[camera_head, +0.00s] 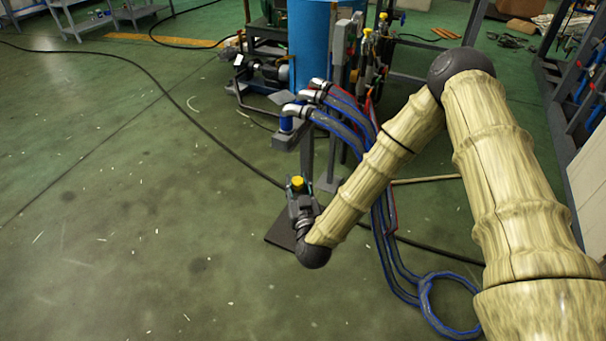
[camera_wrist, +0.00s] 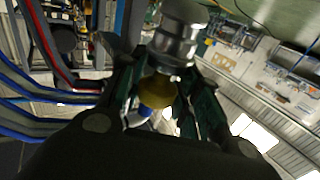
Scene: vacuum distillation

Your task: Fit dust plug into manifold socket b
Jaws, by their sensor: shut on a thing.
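A yellow dust plug (camera_head: 297,182) sits at the tip of my gripper (camera_head: 298,188) in the head view, low in front of the manifold. In the wrist view the rounded yellow plug (camera_wrist: 157,92) is between the dark fingers of my gripper (camera_wrist: 160,100), which is shut on it. A metal hose fitting (camera_wrist: 178,35) shows just above the plug in the wrist view; I cannot tell whether they touch. The manifold (camera_head: 292,128) with its silver elbow fittings (camera_head: 310,97) stands behind the gripper. Which socket is b cannot be told, and no open socket shows clearly.
Blue and grey hoses (camera_head: 383,215) run from the elbows down to a coil (camera_head: 450,300) on the floor at right. A blue tank (camera_head: 310,40) and pump frame stand behind. A black cable (camera_head: 150,80) crosses the green floor. The floor at left is open.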

